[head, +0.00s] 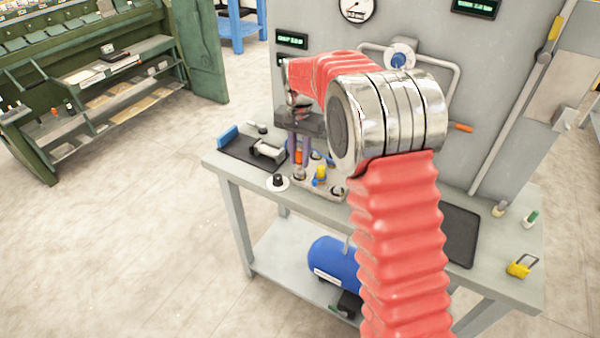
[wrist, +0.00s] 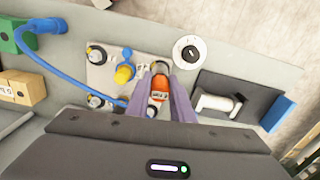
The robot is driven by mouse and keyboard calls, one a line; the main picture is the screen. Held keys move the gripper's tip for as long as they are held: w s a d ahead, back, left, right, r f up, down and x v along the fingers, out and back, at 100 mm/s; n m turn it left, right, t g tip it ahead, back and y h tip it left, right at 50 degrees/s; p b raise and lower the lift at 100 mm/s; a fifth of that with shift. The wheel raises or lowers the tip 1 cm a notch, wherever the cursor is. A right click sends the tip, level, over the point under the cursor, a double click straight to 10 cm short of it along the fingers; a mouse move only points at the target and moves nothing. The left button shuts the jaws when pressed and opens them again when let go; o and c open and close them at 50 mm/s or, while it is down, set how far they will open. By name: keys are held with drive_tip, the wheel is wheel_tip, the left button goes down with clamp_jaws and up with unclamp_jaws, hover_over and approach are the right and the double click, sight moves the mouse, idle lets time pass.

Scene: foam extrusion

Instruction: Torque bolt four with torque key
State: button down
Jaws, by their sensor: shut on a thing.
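My gripper (wrist: 160,82) points down over the workbench, its two purple fingers shut on an orange-red tool with a pale label, which looks like the torque key (wrist: 159,88). I cannot tell which is bolt four. The key's lower end is hidden, so I cannot tell whether it touches a bolt.
A yellow-and-blue fitting (wrist: 124,73) stands on the plate beside the key. A blue hose (wrist: 62,73) curves from a green block (wrist: 14,35). A white dial with a black knob (wrist: 189,52) and a dark mat (wrist: 238,92) with a grey-white tool lie to the right.

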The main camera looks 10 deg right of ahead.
drive_tip(key=m, duration=0.4)
drive_tip(key=shift+f, duration=0.1)
drive_tip(key=shift+r, duration=0.25)
drive_tip(key=shift+r, duration=2.25)
wheel_tip(320, 180, up, 9)
idle(0.9)
drive_tip(key=shift+n, duration=0.3)
idle(0.3)
